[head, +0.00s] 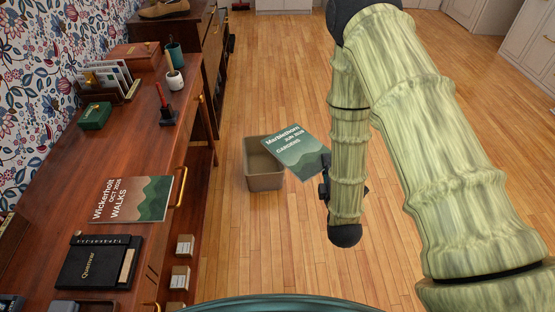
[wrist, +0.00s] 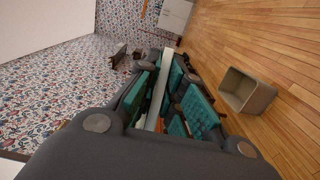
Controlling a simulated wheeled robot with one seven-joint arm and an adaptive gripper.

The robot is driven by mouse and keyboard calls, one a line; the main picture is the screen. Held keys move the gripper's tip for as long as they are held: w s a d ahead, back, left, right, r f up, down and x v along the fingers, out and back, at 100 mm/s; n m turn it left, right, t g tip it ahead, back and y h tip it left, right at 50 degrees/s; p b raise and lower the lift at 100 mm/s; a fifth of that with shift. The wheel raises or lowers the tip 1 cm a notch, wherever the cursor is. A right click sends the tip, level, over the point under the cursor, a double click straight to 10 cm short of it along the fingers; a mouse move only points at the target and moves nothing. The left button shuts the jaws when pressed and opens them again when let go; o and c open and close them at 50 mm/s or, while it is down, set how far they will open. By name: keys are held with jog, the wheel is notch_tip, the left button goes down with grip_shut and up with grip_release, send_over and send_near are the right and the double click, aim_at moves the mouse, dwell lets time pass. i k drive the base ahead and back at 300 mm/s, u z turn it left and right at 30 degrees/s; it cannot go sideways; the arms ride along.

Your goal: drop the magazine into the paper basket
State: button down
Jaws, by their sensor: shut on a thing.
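My gripper (head: 325,186) is shut on a green magazine (head: 300,155) marked "Marblethorn" and "Gardens". In the head view the magazine hangs tilted and overlaps the right rim of the paper basket. In the wrist view it shows nearly edge-on as a pale strip between the teal pads of my gripper (wrist: 172,100). The paper basket (head: 265,182) is a small taupe bin standing upright on the floor, to the left of my gripper. It also shows in the wrist view (wrist: 250,97), right of the fingers and apart from them. Its visible inside looks empty.
A wooden desk (head: 145,240) runs along the left. On it lie another magazine (head: 150,200) marked "Wickerholt" and "Walks", a black notebook (head: 98,262), a letter rack (head: 105,85) and a red-handled stamp (head: 164,105). The floor (head: 285,80) around the basket is clear.

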aim_at(262, 165)
jog(key=z, duration=1.55)
jog(key=i, duration=2.55)
jog(key=u, duration=3.35)
